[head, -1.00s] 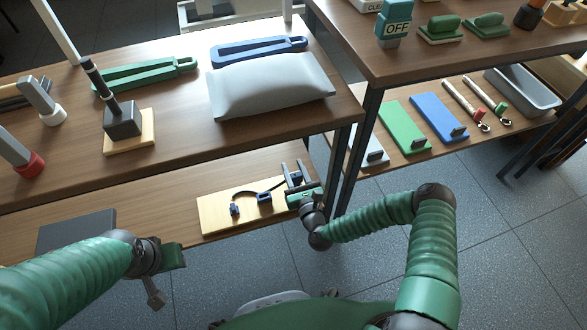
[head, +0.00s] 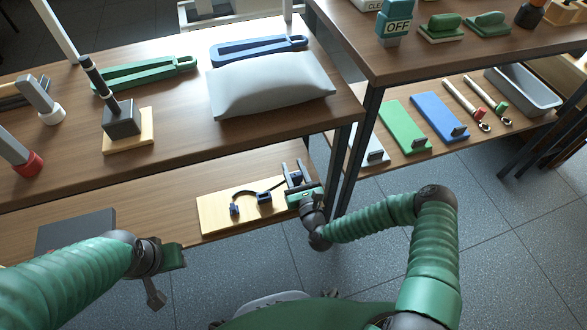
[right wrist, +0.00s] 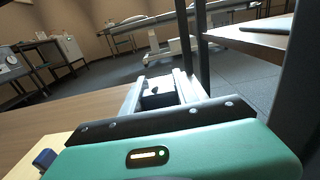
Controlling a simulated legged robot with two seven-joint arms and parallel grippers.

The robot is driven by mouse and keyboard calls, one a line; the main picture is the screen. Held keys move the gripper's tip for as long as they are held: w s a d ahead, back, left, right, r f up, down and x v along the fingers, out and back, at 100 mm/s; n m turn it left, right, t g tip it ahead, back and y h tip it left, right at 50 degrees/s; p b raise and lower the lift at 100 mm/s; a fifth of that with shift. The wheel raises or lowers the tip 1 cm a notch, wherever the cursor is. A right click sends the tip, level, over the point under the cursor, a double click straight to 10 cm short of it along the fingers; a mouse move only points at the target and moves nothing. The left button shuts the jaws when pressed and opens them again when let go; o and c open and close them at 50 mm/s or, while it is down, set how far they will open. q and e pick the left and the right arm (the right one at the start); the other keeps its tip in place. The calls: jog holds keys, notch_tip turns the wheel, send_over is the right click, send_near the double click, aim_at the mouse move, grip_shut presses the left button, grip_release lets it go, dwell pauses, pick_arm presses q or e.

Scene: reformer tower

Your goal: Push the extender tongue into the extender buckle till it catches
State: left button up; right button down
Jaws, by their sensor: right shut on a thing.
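A pale wooden board (head: 213,217) lies on the lower shelf and carries small blue buckle parts and a dark strap (head: 243,190). One blue part (head: 235,210) sits at the left of the board and another blue part (head: 264,197) near its middle. I cannot tell which is tongue or buckle. My right gripper (head: 296,175) is at the board's right end, shut on a small dark blue part. In the right wrist view that dark part (right wrist: 158,98) sits between the fingers. A blue part (right wrist: 44,158) shows at lower left there. My left gripper (head: 158,285) hangs in front of the shelf, its jaws unclear.
A dark grey slab (head: 75,231) lies on the lower shelf at left. A dark table leg (head: 340,165) stands just right of my right gripper.

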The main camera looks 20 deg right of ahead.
jog(key=shift+f+b, duration=1.5)
jog(key=shift+f, duration=0.25)
jog(key=c, duration=0.9)
grip_release()
jog(key=shift+r, duration=0.1)
jog(key=shift+o, duration=0.2)
